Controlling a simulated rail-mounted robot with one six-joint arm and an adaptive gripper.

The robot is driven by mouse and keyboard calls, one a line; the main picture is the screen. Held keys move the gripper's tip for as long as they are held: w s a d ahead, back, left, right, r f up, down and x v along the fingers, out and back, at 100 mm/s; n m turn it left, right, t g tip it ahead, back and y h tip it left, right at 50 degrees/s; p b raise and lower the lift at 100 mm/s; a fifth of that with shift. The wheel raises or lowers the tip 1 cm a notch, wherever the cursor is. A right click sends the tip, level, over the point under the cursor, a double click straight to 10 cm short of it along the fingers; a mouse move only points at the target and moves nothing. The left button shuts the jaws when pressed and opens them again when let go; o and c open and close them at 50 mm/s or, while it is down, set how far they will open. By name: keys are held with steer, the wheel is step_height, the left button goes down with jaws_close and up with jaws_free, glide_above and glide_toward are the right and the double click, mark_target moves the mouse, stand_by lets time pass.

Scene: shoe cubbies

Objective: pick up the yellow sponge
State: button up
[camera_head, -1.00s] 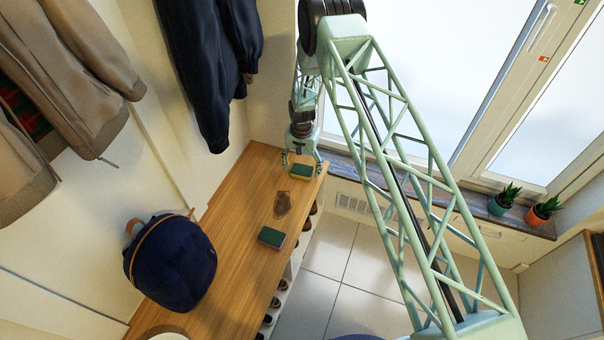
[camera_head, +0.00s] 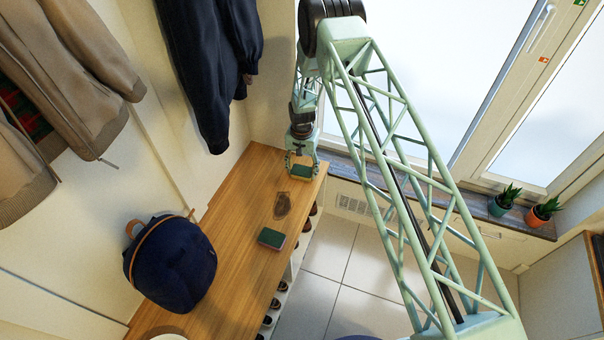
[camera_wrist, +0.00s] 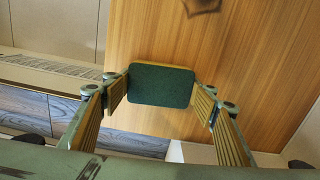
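The yellow sponge (camera_head: 301,172) has a dark green top and yellow sides. It is at the far end of the wooden bench top, under my gripper (camera_head: 300,164). In the wrist view the green face of the sponge (camera_wrist: 161,86) fills the space between the fingertips of my gripper (camera_wrist: 160,92). One finger meets its left edge and the other its right edge, so my gripper looks shut on it. I cannot tell whether the sponge is clear of the bench.
The wooden bench (camera_head: 240,210) also bears another green-topped sponge with a pinkish side (camera_head: 271,238), a dark flat patch (camera_head: 282,205) and a navy backpack (camera_head: 172,262). Jackets hang on the left wall. Potted plants (camera_head: 500,204) stand on the window sill. Shoes sit below the bench edge.

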mark_target(302, 170)
steer(key=shift+r, duration=0.1)
steer(key=shift+r+p, duration=0.5)
steer(key=shift+r, duration=1.15)
steer(key=s+d+r+p, duration=0.1)
steer(key=s+d+p, duration=0.1)
steer(key=s+d, duration=0.8)
steer(key=shift+s+d+r, duration=0.25)
steer(key=shift+s+d, duration=0.15)
steer(key=shift+d, duration=0.5)
steer(key=shift+c, duration=0.7)
steer(key=shift+r, duration=0.1)
